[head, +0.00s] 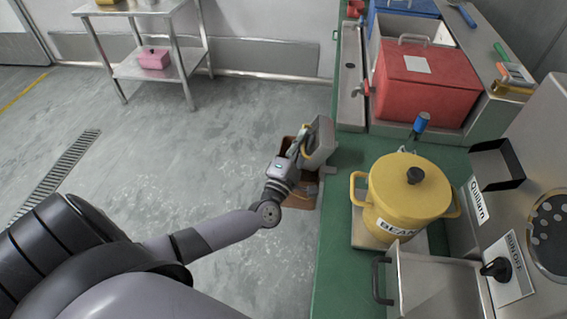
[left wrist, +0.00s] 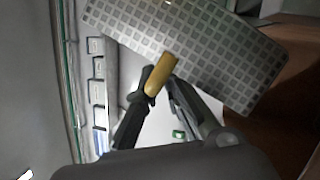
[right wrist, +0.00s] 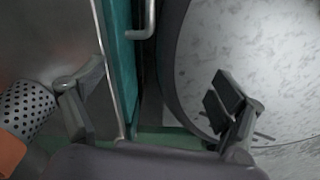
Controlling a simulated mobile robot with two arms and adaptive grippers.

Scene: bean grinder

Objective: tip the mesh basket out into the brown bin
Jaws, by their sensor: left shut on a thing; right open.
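The grey mesh basket (head: 321,143) is held tilted above the brown bin (head: 303,197), beside the green counter. My left gripper (head: 298,156) is shut on the basket's yellow handle. The left wrist view shows the handle (left wrist: 160,75) between the fingers, the basket's gridded face (left wrist: 200,50) slanted behind it, and the brown bin (left wrist: 292,75) at the right. The basket's inside is hidden, and I cannot tell whether it holds anything. My right gripper (right wrist: 150,100) shows only in the right wrist view, open with nothing between its fingers.
A yellow pot (head: 405,195) stands on the green counter (head: 340,215), with a red lidded box (head: 425,90) behind it. A steel shelf (head: 150,65) stands at the back left. The floor left of the bin is clear. A perforated cylinder (right wrist: 25,108) is left of my right gripper.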

